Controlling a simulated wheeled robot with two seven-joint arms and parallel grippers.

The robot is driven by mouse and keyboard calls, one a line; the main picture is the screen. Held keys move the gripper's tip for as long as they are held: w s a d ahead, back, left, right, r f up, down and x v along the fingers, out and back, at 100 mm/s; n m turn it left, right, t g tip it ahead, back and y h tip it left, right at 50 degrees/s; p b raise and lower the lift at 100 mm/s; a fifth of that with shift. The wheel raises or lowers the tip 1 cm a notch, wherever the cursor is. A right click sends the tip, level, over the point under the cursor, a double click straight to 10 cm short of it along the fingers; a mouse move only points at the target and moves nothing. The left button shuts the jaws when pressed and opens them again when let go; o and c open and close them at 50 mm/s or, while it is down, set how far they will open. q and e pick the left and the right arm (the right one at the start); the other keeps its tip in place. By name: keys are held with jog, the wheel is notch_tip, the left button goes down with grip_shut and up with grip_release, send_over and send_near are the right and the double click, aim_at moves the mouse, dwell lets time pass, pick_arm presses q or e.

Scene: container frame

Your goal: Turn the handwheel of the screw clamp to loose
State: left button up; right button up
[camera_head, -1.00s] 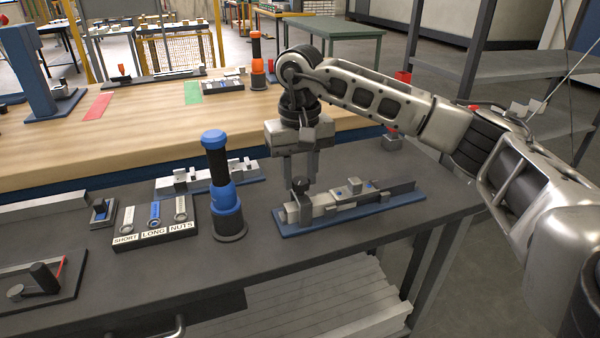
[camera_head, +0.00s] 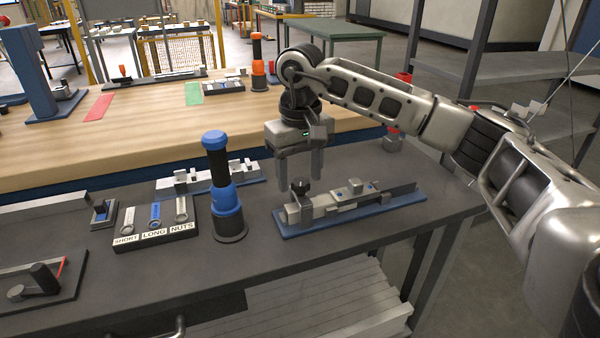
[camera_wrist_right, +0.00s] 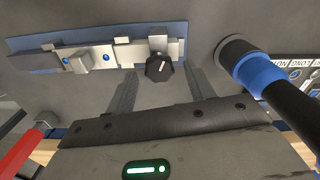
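The screw clamp's handwheel is a small black knob (camera_head: 301,185) with lobes, at the left end of the clamp fixture on a blue base plate (camera_head: 404,200). In the right wrist view the handwheel (camera_wrist_right: 159,68) shows a pale mark on its face. My right gripper (camera_head: 300,181) points down at the handwheel, its two fingers spread to either side. In the right wrist view the fingers (camera_wrist_right: 161,78) stand apart with clear gaps to the knob. Nothing is held. I cannot tell the exact finger height relative to the knob. My left gripper is not in view.
A blue and black upright tool (camera_head: 222,190) stands just left of the fixture. A labelled tray (camera_head: 155,235) for short, long and nuts lies further left. Another fixture (camera_head: 210,178) lies behind. The dark bench top in front of the fixture is clear.

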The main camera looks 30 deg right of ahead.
aim_at(300, 180)
pick_arm(q)
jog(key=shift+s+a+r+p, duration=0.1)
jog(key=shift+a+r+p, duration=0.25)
jog(key=shift+p, duration=0.9)
pick_arm(e)
notch_tip(300, 180, up, 16)
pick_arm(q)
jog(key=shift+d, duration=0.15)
pick_arm(e)
jog(key=shift+f, duration=0.1)
